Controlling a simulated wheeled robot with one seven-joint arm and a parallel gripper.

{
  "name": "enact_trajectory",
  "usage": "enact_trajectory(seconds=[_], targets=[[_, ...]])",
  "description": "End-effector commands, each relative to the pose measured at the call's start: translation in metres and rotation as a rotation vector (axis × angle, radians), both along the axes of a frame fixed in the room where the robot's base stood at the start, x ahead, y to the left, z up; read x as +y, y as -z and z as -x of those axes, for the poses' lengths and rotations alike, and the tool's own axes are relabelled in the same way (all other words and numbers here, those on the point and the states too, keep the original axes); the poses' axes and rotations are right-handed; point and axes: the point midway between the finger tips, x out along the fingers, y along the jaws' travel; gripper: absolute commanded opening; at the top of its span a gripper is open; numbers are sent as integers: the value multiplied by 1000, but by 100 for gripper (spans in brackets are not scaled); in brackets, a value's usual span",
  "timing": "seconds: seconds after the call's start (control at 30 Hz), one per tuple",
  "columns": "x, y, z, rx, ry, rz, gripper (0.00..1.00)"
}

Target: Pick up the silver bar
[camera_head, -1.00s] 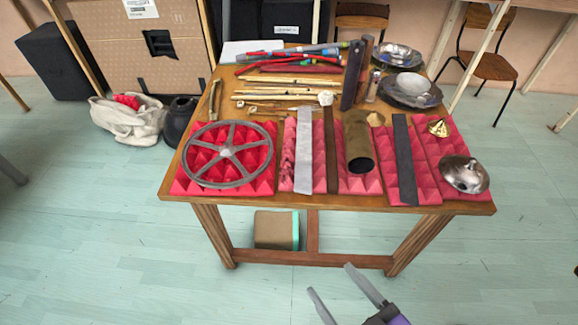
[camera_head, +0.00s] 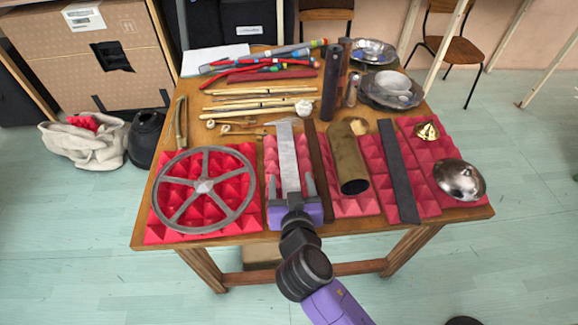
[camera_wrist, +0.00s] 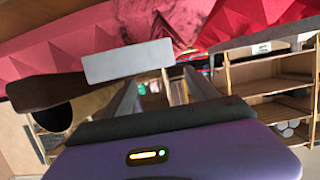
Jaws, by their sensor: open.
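The silver bar (camera_head: 287,157) is a flat pale strip lying lengthwise on red pyramid foam on the table. My gripper (camera_head: 291,186) is open and empty at the bar's near end. In the head view one finger shows on each side of the bar, and the purple gripper body hides its near end. The bar's pale end also shows in the wrist view (camera_wrist: 128,62), left of centre beyond the fingers (camera_wrist: 163,88). I cannot tell whether the fingers touch it or how high they are.
A dark brown bar (camera_head: 321,160) lies close right of the silver bar. A grey spoked wheel (camera_head: 203,187) lies to the left. A brass tube (camera_head: 350,165), a dark grey bar (camera_head: 399,175) and a metal dome (camera_head: 459,180) are further right. Sticks (camera_head: 262,92) lie behind.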

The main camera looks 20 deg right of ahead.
Motion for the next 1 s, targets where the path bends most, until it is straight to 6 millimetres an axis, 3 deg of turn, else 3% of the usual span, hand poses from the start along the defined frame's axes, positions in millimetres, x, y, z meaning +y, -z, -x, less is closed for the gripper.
enact_trajectory(seconds=[0.43, 0.77, 1.0], targets=[[-17, 17, -49, -1, -3, 0, 68], [-20, 21, -55, 2, -2, 0, 68], [-20, 22, -55, 4, -3, -1, 22]])
